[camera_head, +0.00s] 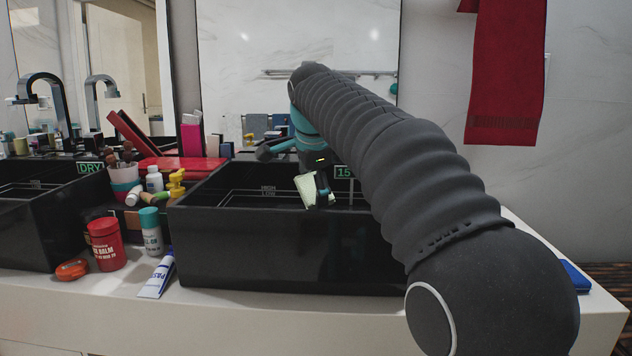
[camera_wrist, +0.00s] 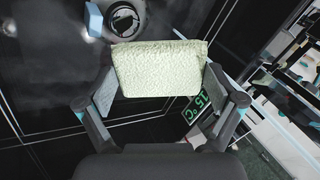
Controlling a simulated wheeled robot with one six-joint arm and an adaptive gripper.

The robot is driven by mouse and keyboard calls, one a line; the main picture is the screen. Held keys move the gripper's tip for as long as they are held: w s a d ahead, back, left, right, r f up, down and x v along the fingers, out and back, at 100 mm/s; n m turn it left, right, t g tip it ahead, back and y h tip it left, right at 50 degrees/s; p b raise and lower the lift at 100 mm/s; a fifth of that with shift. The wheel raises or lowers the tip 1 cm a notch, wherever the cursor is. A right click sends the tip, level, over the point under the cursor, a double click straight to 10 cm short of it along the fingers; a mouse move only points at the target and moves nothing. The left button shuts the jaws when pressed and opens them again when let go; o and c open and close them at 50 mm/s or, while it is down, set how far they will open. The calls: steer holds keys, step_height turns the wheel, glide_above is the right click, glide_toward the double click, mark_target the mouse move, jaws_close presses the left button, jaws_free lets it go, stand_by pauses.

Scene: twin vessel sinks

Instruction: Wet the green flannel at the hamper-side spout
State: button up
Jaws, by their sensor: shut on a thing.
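My gripper (camera_wrist: 160,92) is shut on the pale green flannel (camera_wrist: 158,68), a folded, nubbly cloth held between the two fingers. In the head view the flannel (camera_head: 307,190) hangs over the right black basin (camera_head: 270,250), near rim height. A display reading 15 (camera_head: 344,172) is at that basin's back; it shows as 15 °C in the wrist view (camera_wrist: 200,105). The wrist view also shows the round drain (camera_wrist: 122,18) beyond the cloth. I cannot make out the right basin's spout; my arm covers much of that area. No hamper shows.
The left basin (camera_head: 40,225) has a curved spout (camera_head: 55,95) and a DRY display (camera_head: 90,168). Between the basins are a red tub (camera_head: 106,245), a teal-capped bottle (camera_head: 151,232), a tube (camera_head: 157,277) and a yellow pump (camera_head: 176,185). A light blue block (camera_wrist: 94,20) is near the drain.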

steer(key=shift+w+p, duration=0.8)
steer(key=shift+w, duration=0.35)
steer(key=shift+w+a+f, duration=0.1)
steer(key=shift+w+f, duration=0.15)
steer(key=shift+w, duration=0.35)
steer(key=shift+w+f, duration=0.2)
steer(key=shift+w, duration=0.35)
steer(key=shift+d, duration=0.6)
steer(key=shift+a, duration=0.15)
steer(key=shift+a, duration=0.45)
steer(key=shift+d, duration=0.2)
steer(key=shift+d, duration=0.4)
